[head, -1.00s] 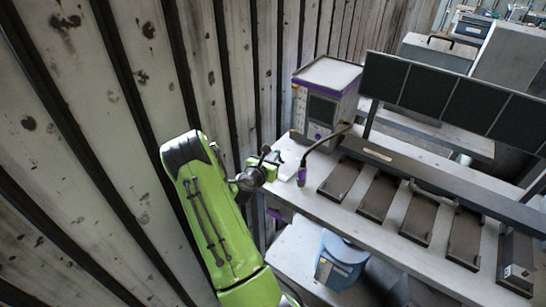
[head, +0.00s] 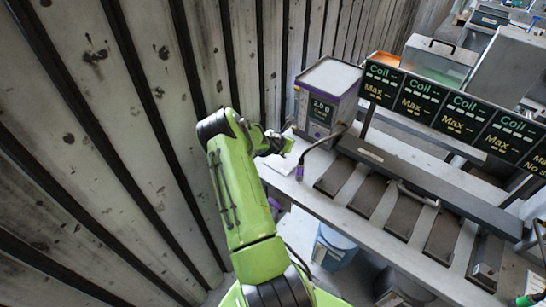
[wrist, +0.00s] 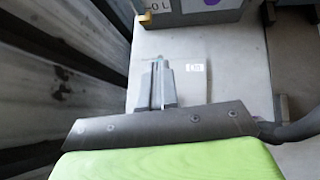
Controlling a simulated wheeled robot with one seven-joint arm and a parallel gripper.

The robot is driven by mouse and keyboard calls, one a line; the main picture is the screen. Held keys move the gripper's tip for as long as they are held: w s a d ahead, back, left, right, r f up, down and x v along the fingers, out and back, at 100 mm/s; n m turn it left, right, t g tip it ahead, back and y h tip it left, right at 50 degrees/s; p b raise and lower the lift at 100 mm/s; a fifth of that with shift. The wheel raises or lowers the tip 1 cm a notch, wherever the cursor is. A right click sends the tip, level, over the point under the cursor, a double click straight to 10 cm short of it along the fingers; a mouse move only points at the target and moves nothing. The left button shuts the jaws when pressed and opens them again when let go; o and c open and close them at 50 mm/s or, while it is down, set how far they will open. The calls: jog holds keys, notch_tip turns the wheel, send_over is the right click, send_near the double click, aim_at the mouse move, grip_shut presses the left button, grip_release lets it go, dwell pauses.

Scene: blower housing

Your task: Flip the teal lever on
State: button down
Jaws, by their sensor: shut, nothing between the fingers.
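My gripper (head: 277,143) is at the left end of the bench, beside the box with the display. In the wrist view my gripper (wrist: 160,72) has its two grey fingers together, with nothing seen between them. A small teal-grey piece (wrist: 158,57) shows just beyond the fingertips. It may be part of the teal lever; I cannot tell whether it touches the fingers. The lever's full shape and position are hidden by my fingers and arm.
The purple-trimmed box (head: 326,97) shows lit digits. Several screens (head: 465,118) show "Coil" and "Max". Dark pads (head: 370,190) lie along the bench (head: 345,225). A bent rod (head: 318,148) stands near my gripper. A ribbed wall (head: 110,150) is at left. A blue bin (head: 335,245) is below.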

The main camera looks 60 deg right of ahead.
jog(key=shift+s+d+b, duration=0.1)
jog(key=shift+d+b, duration=0.2)
jog(key=shift+d, duration=0.55)
